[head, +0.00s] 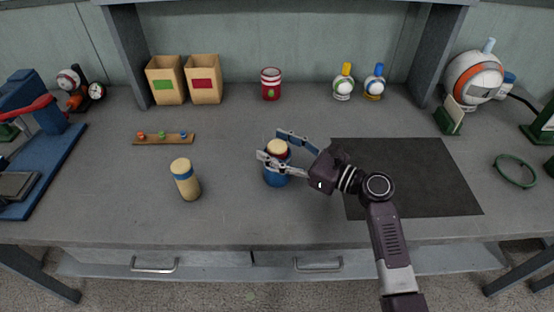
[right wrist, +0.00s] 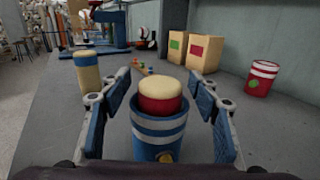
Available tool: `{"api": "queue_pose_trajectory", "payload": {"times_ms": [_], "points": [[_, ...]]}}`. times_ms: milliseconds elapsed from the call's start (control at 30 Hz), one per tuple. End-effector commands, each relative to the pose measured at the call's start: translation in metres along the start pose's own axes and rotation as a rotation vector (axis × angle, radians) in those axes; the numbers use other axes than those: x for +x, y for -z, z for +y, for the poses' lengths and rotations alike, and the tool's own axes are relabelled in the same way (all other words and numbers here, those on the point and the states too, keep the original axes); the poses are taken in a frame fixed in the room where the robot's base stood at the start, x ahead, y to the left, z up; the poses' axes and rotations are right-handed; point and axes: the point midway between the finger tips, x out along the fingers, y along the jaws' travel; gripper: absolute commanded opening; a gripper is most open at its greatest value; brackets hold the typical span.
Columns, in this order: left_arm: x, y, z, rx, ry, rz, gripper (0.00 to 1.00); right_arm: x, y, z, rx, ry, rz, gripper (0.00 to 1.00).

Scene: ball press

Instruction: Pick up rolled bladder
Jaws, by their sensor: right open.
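A rolled bladder (head: 277,147), cream with a red band, stands upright in a blue cup (head: 274,180) at the middle of the bench. In the right wrist view the bladder (right wrist: 159,91) pokes out above the white-striped blue cup (right wrist: 158,134). My right gripper (head: 271,147) is open, with one finger on each side of the bladder and the cup's upper part. In the wrist view a gap shows between the bladder and each finger. A second rolled bladder (head: 185,180), cream with a blue band, stands upright on the bench to the left. The bladder's lower part is hidden in the cup.
A red striped cup (head: 271,84) and two cardboard boxes (head: 186,80) stand at the back. A wooden strip with small coloured pieces (head: 163,139) lies left. A dark mat (head: 410,176) lies right, partly under my arm. A blue press (head: 43,140) stands far left.

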Motion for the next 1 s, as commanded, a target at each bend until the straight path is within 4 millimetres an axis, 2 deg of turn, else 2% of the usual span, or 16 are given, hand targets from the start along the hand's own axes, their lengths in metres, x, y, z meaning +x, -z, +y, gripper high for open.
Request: {"api": "queue_pose_trajectory", "payload": {"times_ms": [33, 100, 200, 500, 700, 1000], "points": [[0.000, 0.010, -0.002, 0.000, 0.002, 0.014, 0.40, 0.001, 0.000, 0.000, 0.000, 0.000, 0.001, 0.56], [0.000, 0.016, -0.003, -0.001, 0.003, 0.024, 0.40, 0.001, 0.001, 0.000, 0.000, 0.000, 0.001, 0.56], [0.000, 0.016, -0.003, -0.002, 0.004, 0.024, 0.40, 0.001, 0.001, 0.000, 0.000, 0.001, 0.001, 0.56], [0.000, -0.003, -0.002, -0.002, 0.003, -0.004, 0.40, 0.000, 0.001, 0.000, 0.000, 0.001, 0.001, 0.23], [0.000, -0.006, -0.003, -0.002, 0.004, -0.008, 0.40, 0.000, 0.000, 0.000, 0.000, 0.001, 0.001, 0.02], [-0.001, -0.003, -0.004, -0.002, 0.004, -0.004, 0.40, 0.000, -0.002, 0.000, -0.002, 0.001, 0.001, 0.02]]}}
